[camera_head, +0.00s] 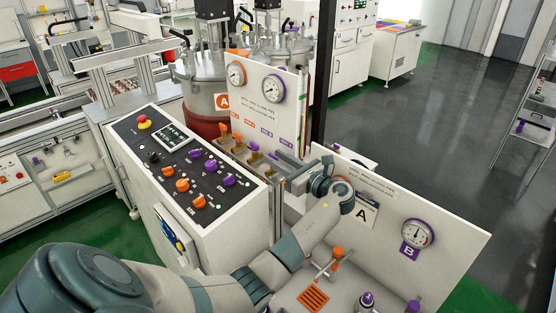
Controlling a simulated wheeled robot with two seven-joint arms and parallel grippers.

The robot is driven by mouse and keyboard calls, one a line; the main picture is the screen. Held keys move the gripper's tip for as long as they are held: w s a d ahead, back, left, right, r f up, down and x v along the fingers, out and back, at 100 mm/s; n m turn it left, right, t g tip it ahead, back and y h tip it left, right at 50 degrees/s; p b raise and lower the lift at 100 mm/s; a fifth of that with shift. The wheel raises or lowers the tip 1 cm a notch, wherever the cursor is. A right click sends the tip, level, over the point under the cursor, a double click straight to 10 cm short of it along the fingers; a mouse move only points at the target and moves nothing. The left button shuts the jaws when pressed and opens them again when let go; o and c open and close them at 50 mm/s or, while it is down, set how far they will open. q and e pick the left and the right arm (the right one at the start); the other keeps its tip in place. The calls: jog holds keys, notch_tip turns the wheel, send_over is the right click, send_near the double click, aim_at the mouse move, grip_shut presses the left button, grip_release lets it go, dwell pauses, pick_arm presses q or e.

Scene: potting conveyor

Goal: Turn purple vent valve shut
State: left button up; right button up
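A white upright panel (262,107) carries an orange-rimmed gauge (236,75) and a purple-rimmed gauge (270,89). Below its small labels is a row of valves with coloured handles. Orange handles (237,138) are at the left and purple handles (255,147) at the right; the label text is too small to read, so I cannot tell which is the vent valve. My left gripper (287,184) is at the right end of this row, close to the rightmost valves. Its fingers are small and partly hidden, so their opening and any contact are unclear. My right gripper is out of view.
A control console (185,170) with orange and purple knobs stands left of the valves. A lower white panel (450,220) with a purple-marked gauge (417,233) is at the right, behind my forearm. Tanks (200,80) stand behind. Open grey floor (430,130) lies at the right.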

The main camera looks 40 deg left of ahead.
pick_arm(q)
jog(key=shift+d, duration=0.1)
jog(key=shift+d+f+b, duration=0.1)
jog(key=shift+d+b, duration=0.2)
jog(key=shift+d, duration=0.2)
jog(key=s+d+b, duration=0.1)
jog(key=d+b, duration=0.5)
jog(key=d, duration=1)
jog(key=shift+s, duration=0.25)
jog(key=shift+s+d, duration=0.1)
